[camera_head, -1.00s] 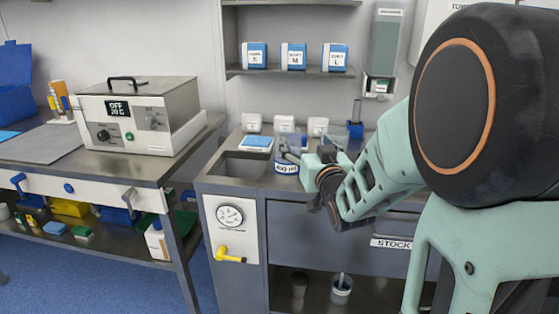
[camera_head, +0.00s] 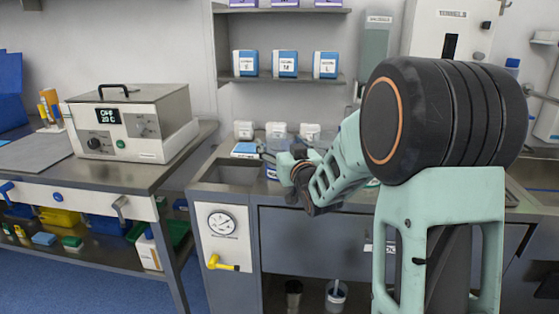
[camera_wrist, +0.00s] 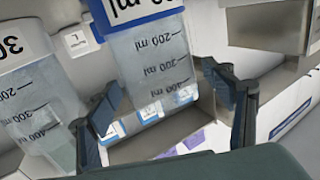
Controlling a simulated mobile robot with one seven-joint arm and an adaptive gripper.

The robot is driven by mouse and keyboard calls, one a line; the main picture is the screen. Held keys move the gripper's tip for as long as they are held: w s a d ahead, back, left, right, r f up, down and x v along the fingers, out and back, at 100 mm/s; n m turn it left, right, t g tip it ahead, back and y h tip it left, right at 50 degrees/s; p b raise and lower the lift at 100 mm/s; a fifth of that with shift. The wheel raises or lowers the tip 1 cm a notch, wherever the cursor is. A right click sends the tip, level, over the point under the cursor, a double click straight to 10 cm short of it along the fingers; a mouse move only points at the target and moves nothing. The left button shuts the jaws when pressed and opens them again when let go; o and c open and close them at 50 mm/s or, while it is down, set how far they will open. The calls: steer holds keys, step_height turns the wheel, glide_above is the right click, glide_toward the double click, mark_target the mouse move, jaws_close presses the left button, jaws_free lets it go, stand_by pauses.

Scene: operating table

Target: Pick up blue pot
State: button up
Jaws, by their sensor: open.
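The pot with the blue band (camera_wrist: 150,55) is a clear container with ml marks. In the wrist view it appears between the two fingers of my open gripper (camera_wrist: 162,84); I cannot tell whether they touch it. In the head view the pot (camera_head: 271,172) stands on the counter, mostly hidden behind my gripper (camera_head: 270,154).
The steel counter (camera_head: 212,188) has a sink at its left. White-lidded containers (camera_head: 276,130) and a blue-and-white box (camera_head: 245,149) stand behind my gripper. A shelf (camera_head: 290,80) with blue-and-white boxes hangs above. A heated bath (camera_head: 135,125) stands on the left table.

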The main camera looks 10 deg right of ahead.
steer(key=shift+w, duration=0.65)
steer(key=shift+c, duration=0.6)
steer(key=c, duration=1.5)
